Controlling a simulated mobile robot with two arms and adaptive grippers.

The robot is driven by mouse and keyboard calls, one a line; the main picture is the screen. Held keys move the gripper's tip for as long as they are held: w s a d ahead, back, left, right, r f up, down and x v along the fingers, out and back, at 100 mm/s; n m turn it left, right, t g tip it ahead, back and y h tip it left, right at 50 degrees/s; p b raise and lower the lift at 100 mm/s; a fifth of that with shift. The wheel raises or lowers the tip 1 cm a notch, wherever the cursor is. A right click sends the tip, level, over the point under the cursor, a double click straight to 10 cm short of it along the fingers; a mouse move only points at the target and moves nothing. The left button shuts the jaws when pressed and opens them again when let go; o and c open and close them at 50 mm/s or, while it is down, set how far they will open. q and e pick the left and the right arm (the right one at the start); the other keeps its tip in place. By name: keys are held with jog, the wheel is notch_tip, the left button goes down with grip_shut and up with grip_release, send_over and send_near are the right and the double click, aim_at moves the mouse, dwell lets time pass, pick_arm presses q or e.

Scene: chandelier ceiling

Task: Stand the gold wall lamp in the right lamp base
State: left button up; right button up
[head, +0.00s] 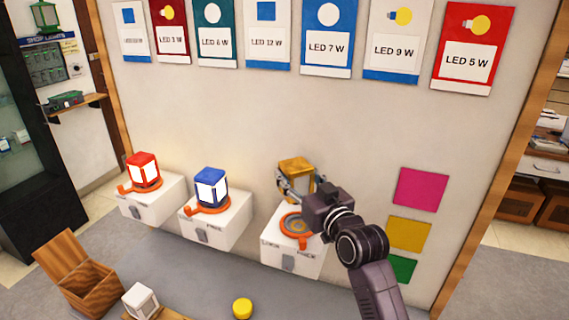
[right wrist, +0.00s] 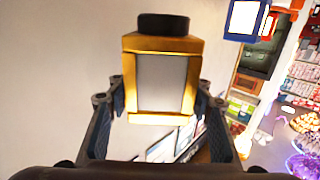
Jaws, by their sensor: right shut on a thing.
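The gold wall lamp (head: 296,167) is held by my right gripper (head: 298,186), just above the right lamp base. In the right wrist view the gold lamp (right wrist: 163,85) has a white panel and a dark round end, and sits between the two fingers of my right gripper (right wrist: 160,105). The right lamp base (head: 296,225) is an orange ring with a grey centre on a white wall block; it is empty, and my gripper covers part of its right side. My left gripper is not in view.
A red lamp (head: 143,170) and a blue lamp (head: 210,188) stand lit in the left and middle bases. A wooden crate (head: 85,283), a white lamp (head: 140,301) and a yellow round object (head: 242,308) are below. Coloured squares (head: 421,189) are on the wall at right.

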aim_at(302, 192)
jog(key=shift+r, duration=0.2)
jog(key=shift+d+b+v, duration=0.25)
jog(key=shift+b+v, duration=0.15)
jog(key=shift+v, duration=0.75)
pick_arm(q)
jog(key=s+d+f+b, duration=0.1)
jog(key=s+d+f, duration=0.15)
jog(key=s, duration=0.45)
pick_arm(e)
jog(key=shift+s+f, duration=0.2)
jog(key=shift+f, duration=0.3)
jog(key=shift+w+a+f+b, duration=0.15)
jog(key=shift+w+f+b, duration=0.05)
jog(key=shift+f+b, duration=0.35)
jog(key=shift+w+a+f+b, duration=0.2)
jog(key=shift+f+b, duration=0.2)
jog(key=shift+f, duration=0.2)
notch_tip(302, 192, down, 2)
jog(key=shift+d+f+b, duration=0.1)
jog(key=shift+d+b, duration=0.05)
jog(key=shift+b, duration=0.65)
jog(key=shift+f, duration=0.25)
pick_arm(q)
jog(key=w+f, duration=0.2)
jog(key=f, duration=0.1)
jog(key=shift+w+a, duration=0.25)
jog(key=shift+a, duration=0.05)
